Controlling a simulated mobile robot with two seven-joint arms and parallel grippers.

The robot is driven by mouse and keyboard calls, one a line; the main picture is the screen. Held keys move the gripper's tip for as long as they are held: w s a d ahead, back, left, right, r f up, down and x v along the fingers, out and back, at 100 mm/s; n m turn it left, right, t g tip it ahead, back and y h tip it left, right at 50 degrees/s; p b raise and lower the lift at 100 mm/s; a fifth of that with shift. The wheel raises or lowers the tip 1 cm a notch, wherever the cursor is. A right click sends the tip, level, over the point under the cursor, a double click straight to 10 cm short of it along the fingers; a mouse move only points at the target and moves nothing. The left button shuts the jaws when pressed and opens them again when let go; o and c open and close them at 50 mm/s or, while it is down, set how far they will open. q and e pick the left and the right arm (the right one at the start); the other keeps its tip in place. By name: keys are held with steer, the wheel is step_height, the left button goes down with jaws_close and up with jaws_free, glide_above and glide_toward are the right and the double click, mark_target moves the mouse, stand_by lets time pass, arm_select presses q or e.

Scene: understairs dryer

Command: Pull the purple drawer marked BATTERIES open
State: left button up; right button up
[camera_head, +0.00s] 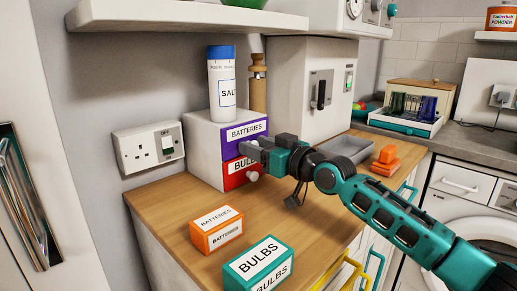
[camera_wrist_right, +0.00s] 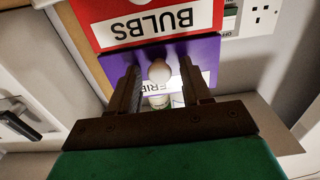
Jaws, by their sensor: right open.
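The purple drawer marked BATTERIES (camera_head: 231,137) is the upper drawer of a small white cabinet on the wooden counter. It also shows upside down in the right wrist view (camera_wrist_right: 118,62). Its pale round knob (camera_wrist_right: 159,71) lies between the fingers of my right gripper (camera_wrist_right: 158,88). The fingers are open, with gaps on both sides of the knob. In the head view my right gripper (camera_head: 254,148) covers part of the drawer front and hides that knob. I cannot tell whether the drawer stands slightly out. My left gripper is not in view.
The red BULBS drawer (camera_head: 233,178) is directly below. A salt container (camera_head: 222,95) and a wooden mill (camera_head: 258,90) stand on the cabinet. Orange BATTERIES (camera_head: 217,231) and teal BULBS (camera_head: 258,263) boxes sit on the counter in front. A grey tray (camera_head: 345,152) is right.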

steer(key=shift+c, duration=0.4)
jaws_close()
